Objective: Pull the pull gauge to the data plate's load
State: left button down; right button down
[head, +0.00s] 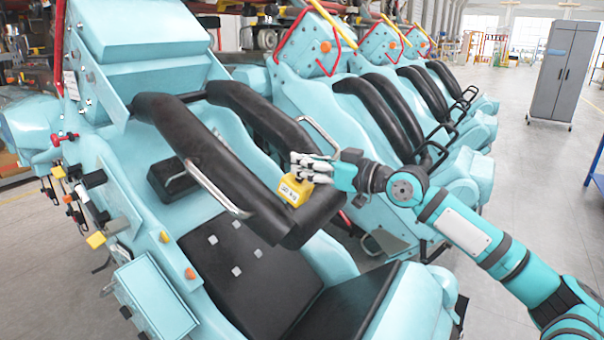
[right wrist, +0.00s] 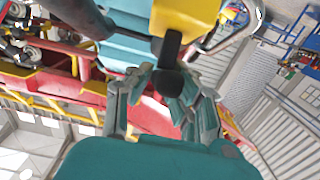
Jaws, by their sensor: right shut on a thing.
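The yellow pull gauge (head: 295,190) is at the lower end of the black over-shoulder restraint (head: 243,165) of the nearest seat. A pale label with dark text on it is too small to read surely. My right gripper (head: 312,168) is shut on the gauge at its upper right side. In the right wrist view, the gauge's yellow body (right wrist: 186,16) shows at the top, and my fingers (right wrist: 160,92) close around its black stem and knob (right wrist: 171,70). How the gauge joins the restraint is hidden. I cannot tell which plate is the data plate. My left gripper is not in view.
A metal grab handle (head: 218,189) curves along the restraint beside the gauge. A white plate (head: 71,84) is on the car's left side, near red and yellow tags. More teal seats stand behind. A grey cabinet (head: 565,72) stands on open floor at right.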

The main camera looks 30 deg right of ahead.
jog(key=shift+s+d+r, duration=0.1)
jog(key=shift+d+r, duration=0.15)
jog(key=shift+r, duration=0.75)
jog(key=c, duration=1.6)
grip_release()
jog(key=o, duration=0.4)
jog(key=shift+s, duration=0.35)
jog(key=shift+c, duration=0.2)
jog(key=shift+w+f, duration=0.1)
jog(key=shift+f, duration=0.2)
jog(key=v, duration=1.2)
jog(key=shift+a, duration=0.1)
